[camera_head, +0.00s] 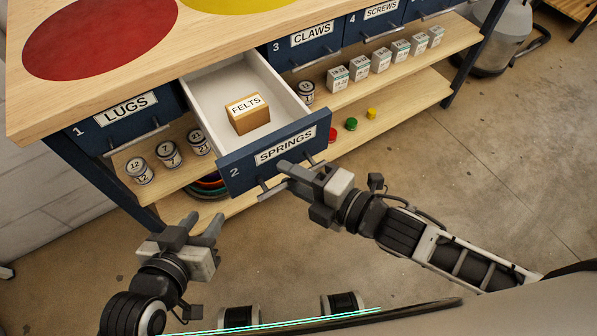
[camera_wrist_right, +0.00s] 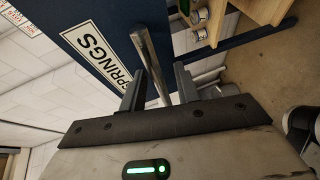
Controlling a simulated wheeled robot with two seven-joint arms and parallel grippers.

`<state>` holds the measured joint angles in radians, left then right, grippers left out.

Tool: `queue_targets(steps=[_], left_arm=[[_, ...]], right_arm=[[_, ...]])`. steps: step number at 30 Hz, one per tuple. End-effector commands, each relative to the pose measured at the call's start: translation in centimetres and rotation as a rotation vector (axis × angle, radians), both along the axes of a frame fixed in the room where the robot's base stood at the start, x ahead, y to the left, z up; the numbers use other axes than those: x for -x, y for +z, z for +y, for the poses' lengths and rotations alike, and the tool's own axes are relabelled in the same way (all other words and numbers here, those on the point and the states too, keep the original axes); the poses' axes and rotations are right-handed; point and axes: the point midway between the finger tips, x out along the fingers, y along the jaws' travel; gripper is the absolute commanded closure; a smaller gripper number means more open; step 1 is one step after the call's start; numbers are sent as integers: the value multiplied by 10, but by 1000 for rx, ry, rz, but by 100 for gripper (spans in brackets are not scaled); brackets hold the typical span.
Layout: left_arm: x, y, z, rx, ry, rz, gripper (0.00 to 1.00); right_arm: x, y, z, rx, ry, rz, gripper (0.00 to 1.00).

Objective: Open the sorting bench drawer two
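Drawer two (camera_head: 278,153), with a blue front labelled SPRINGS, stands pulled out from the sorting bench. Its white inside is in plain view and holds a tan box labelled FELTS (camera_head: 248,114). My right gripper (camera_head: 283,178) is at the drawer's front, at its bar handle. In the right wrist view the metal handle (camera_wrist_right: 147,52) runs between the two fingers (camera_wrist_right: 158,88), which stand apart with gaps beside the bar. My left gripper (camera_head: 203,226) is open and empty, in front of and below the drawer's left side.
Drawer one, LUGS (camera_head: 120,118), and drawer three, CLAWS (camera_head: 315,42), are shut on either side. Shelves below hold cans (camera_head: 168,153), small boxes (camera_head: 359,68) and coloured pieces (camera_head: 351,124). The floor at right is clear.

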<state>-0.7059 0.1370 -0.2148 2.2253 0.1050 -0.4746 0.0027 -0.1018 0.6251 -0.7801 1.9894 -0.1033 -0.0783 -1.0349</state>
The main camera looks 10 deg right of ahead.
Motion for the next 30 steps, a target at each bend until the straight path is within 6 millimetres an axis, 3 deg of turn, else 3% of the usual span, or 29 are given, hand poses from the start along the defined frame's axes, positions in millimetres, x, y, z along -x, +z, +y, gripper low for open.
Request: queue_targets(steps=[11,30], left_arm=[[0,1,0,0,0,0,64],[0,3,0,1,1,7,64]], right_arm=[[7,1,-8,0,-1,3,68],[90,24,-97,2,1,5,68]])
